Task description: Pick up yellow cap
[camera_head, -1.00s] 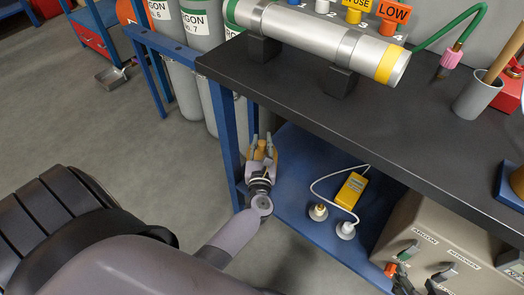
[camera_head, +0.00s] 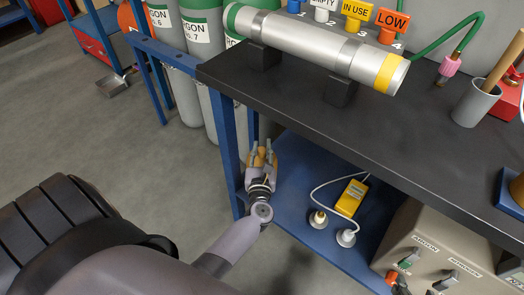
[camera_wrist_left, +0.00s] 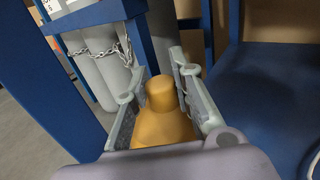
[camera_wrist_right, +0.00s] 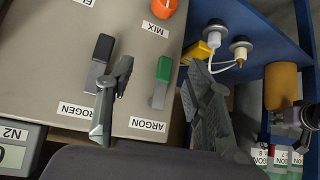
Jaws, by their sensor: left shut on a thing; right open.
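The yellow cap (camera_wrist_left: 165,115), ochre with a narrower rounded top, stands between the fingers of my left gripper (camera_wrist_left: 158,85) in the left wrist view. My left gripper is shut on it. In the head view this gripper (camera_head: 262,160) is at the left end of the lower blue shelf, beside the table leg, and mostly covers the cap (camera_head: 258,158). The right wrist view also shows the cap (camera_wrist_right: 281,85) at the right. My right gripper (camera_wrist_right: 160,100) is open and empty, in front of the beige box's switches. Whether the cap touches the shelf is unclear.
The black bench top (camera_head: 290,100) overhangs the shelf. Grey gas cylinders (camera_head: 203,100) stand behind the blue leg (camera_head: 228,140).

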